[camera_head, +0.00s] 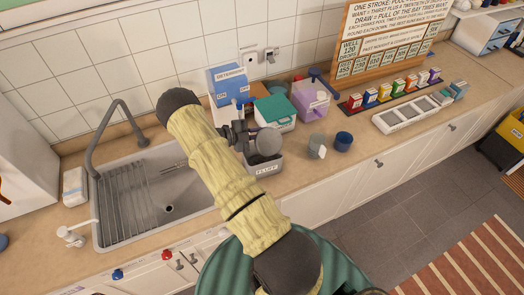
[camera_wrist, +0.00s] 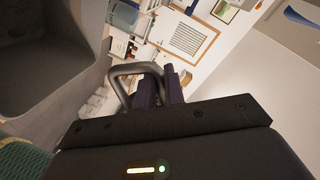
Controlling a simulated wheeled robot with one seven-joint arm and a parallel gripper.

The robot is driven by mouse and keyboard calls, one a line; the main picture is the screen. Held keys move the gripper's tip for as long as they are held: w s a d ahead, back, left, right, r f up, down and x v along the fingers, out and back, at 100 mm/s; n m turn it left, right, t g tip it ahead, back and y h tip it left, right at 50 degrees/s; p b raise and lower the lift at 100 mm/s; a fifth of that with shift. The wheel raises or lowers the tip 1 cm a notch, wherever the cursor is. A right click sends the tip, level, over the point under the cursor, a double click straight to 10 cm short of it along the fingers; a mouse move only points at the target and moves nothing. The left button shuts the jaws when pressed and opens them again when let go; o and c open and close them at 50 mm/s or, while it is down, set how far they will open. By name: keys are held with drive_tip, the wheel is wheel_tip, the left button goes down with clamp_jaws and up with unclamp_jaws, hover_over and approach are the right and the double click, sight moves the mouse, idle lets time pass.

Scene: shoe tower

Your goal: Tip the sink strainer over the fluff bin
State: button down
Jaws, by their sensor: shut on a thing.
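The sink strainer (camera_head: 267,142) is a round grey piece, seen above the fluff bin and looking tilted, with its broad face towards the head camera. The fluff bin (camera_head: 265,168) is a grey box with a "FLUFF" label, standing on the counter just right of the sink. My gripper (camera_head: 242,134) is at the strainer's left side, above the bin. In the wrist view my gripper (camera_wrist: 160,86) has its dark fingers shut on a grey looped handle (camera_wrist: 127,72). Whether anything is in the strainer or the bin is hidden.
The steel sink (camera_head: 160,210) with its tap lies left. A blue detergent box (camera_head: 228,86), a green-lidded tub (camera_head: 275,110) and a purple container (camera_head: 311,98) stand behind the bin. The front counter at right is clear.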

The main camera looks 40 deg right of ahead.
drive_tip(key=shift+s+r, duration=0.1)
drive_tip(key=shift+r, duration=0.05)
drive_tip(key=shift+s+a+m+t+p, duration=0.15)
drive_tip(key=shift+s+m, duration=0.15)
drive_tip(key=shift+m, duration=0.25)
drive_tip(key=shift+s+m+t+p, duration=0.15)
drive_tip(key=shift+s+m, duration=0.15)
drive_tip(key=shift+m, duration=0.55)
drive_tip(key=shift+s, duration=0.2)
